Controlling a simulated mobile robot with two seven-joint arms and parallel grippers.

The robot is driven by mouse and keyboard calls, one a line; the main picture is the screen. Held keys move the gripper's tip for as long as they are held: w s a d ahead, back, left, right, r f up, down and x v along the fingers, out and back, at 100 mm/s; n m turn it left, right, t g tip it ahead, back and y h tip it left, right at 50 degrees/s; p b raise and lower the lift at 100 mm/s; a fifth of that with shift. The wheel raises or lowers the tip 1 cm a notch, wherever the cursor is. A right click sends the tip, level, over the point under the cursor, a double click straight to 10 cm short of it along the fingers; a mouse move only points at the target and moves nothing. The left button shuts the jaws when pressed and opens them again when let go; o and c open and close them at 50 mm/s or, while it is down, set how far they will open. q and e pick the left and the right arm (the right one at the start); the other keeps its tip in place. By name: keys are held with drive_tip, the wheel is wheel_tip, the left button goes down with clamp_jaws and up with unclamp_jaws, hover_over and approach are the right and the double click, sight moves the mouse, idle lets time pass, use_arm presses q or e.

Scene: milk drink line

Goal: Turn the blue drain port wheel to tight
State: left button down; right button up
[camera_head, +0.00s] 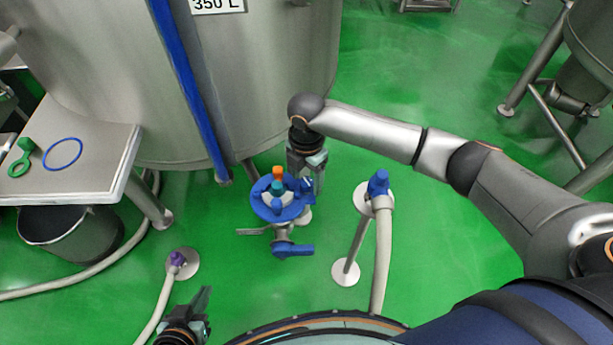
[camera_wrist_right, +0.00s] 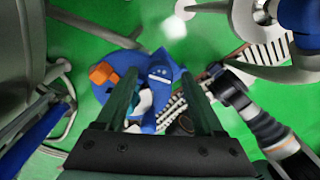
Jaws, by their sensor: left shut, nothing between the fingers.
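The blue drain port wheel (camera_head: 264,212) sits on the steel port below the big tank, with orange and teal parts at its middle and raised blue grips. My right gripper (camera_head: 306,184) is at the wheel's right rim, pointing down. In the right wrist view its two fingers (camera_wrist_right: 160,90) are apart, with part of the blue wheel (camera_wrist_right: 112,60) beyond and between them. I cannot tell whether they touch it. My left gripper (camera_head: 202,302) is shut and empty at the bottom left, well away from the wheel.
A blue lever (camera_head: 293,249) sticks out just below the wheel. A hose stand with a blue cap (camera_head: 379,184) stands to the right. A steel table (camera_head: 97,165) is at the left, above a bucket (camera_head: 70,235). The tank (camera_head: 250,90) is behind. Green floor lies between.

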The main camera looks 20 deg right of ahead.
clamp_jaws()
idle(0.3)
